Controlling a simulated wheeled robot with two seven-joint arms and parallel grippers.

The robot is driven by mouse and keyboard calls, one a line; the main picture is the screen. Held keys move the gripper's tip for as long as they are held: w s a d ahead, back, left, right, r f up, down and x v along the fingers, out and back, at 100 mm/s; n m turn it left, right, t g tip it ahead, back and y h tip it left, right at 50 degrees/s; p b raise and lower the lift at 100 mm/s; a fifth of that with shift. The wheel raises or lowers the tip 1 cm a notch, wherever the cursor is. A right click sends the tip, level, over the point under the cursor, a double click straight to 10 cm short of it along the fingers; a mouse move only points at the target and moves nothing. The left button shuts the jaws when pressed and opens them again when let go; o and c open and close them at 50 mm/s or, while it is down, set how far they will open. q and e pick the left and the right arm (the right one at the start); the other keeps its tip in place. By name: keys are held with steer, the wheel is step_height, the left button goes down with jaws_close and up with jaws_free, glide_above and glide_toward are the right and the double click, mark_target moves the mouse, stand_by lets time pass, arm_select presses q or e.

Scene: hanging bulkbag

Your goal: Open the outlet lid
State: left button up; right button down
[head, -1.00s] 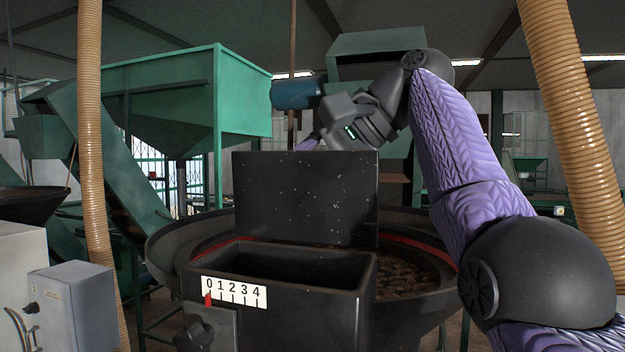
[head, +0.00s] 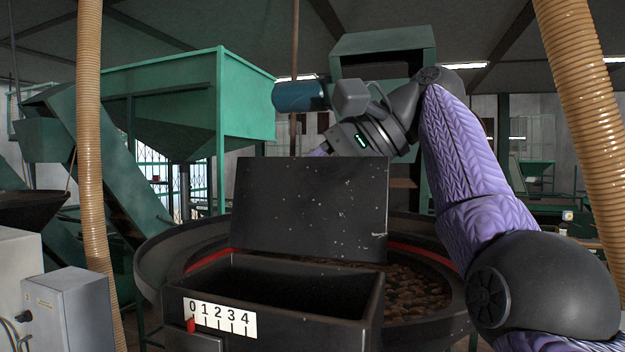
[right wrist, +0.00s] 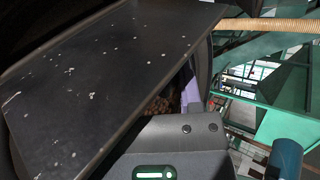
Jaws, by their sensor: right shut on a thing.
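The outlet lid (head: 308,210) is a dark, speckled flat plate. It stands raised, close to upright, along the back of the open black outlet box (head: 280,322). The box has a white scale marked 0 to 4 and a red pointer. My right gripper (head: 320,151) is at the lid's top edge, on its far side; its fingertips are mostly hidden behind the lid. It is shut on the lid. In the right wrist view the lid (right wrist: 100,85) fills the upper left, beside the gripper body. My left gripper is not in view.
A round dark bowl (head: 155,258) with a red inner band and brown pieces surrounds the box. Tan ribbed hoses (head: 90,150) hang left and right (head: 585,110). A grey control box (head: 75,312) stands at lower left. A green hopper (head: 190,105) stands behind.

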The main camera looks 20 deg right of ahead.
steer(key=shift+r, duration=0.2)
steer(key=shift+c, duration=1.3)
jaws_free()
steer(key=shift+d+f, duration=0.1)
steer(key=shift+d, duration=0.05)
steer(key=p+v, duration=0.4)
steer(key=v, duration=0.5)
steer(key=shift+d+r, duration=0.25)
steer(key=shift+d, duration=0.05)
steer(key=shift+s+d, duration=0.1)
